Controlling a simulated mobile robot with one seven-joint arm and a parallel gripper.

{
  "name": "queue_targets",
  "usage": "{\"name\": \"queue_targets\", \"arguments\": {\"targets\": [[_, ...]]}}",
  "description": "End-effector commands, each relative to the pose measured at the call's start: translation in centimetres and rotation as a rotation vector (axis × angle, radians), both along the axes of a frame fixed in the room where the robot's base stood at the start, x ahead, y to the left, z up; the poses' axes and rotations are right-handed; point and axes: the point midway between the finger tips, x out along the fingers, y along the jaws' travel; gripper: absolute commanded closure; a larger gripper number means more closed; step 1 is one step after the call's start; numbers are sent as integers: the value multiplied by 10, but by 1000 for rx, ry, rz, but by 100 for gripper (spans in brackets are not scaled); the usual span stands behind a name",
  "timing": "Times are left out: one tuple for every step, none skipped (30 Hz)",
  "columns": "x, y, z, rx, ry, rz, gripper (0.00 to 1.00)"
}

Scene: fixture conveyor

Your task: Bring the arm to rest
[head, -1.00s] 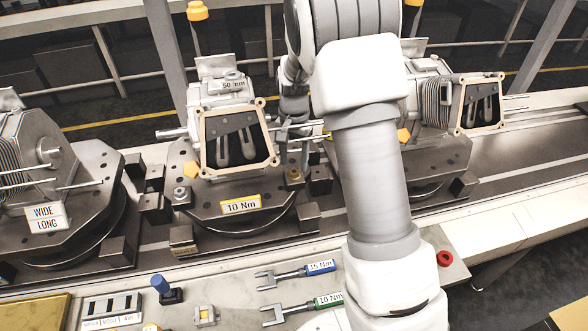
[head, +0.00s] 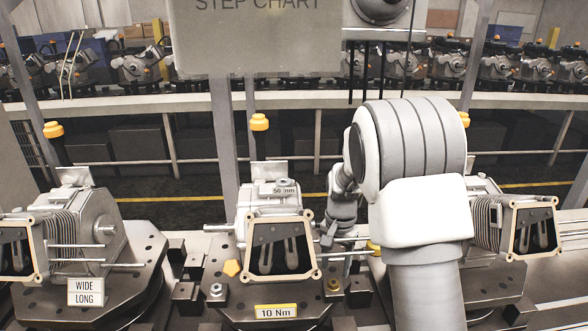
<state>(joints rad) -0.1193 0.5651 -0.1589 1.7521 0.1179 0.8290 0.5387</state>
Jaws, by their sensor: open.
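My arm (head: 420,215) rises in front of the conveyor, and its upper joint bends over toward the back left. My gripper (head: 331,238) hangs beyond it, small and partly hidden, just right of the middle unit (head: 268,212). Its jaws are open; I see nothing held between them. I cannot tell whether it touches the unit or the thin rod beside it. The middle unit has a tan-rimmed opening and sits on a dark fixture plate (head: 205,292) with a "10 Nm" label (head: 276,311).
A unit (head: 98,212) stands at left by a "WIDE LONG" label (head: 86,292). Another unit (head: 488,222) is at right, partly behind my arm. A step chart (head: 255,45) hangs above. A railing (head: 300,101) and more units stand behind.

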Motion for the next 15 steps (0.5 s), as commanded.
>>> {"name": "queue_targets", "arguments": {"targets": [[-2, 0, 8, 3, -11, 7, 43], [-4, 0, 14, 5, -17, 14, 43], [-7, 0, 23, 8, -27, 25, 43], [-10, 0, 31, 11, -37, 35, 43], [-14, 1, 39, 13, -47, 46, 43], [-20, 1, 51, 17, -63, 64, 43], [-25, 1, 61, 19, -74, 78, 43], [-30, 1, 70, 21, -86, 94, 43], [-38, 1, 82, 22, -103, 113, 43], [-44, 1, 90, 23, -115, 129, 43], [-50, 1, 99, 24, -127, 143, 43], [-58, 2, 109, 24, -142, 164, 43], [-65, 2, 116, 24, -154, 178, 43], [-71, 2, 124, 24, -166, 195, 43], [-80, 2, 133, 22, -182, 215, 43]]}}
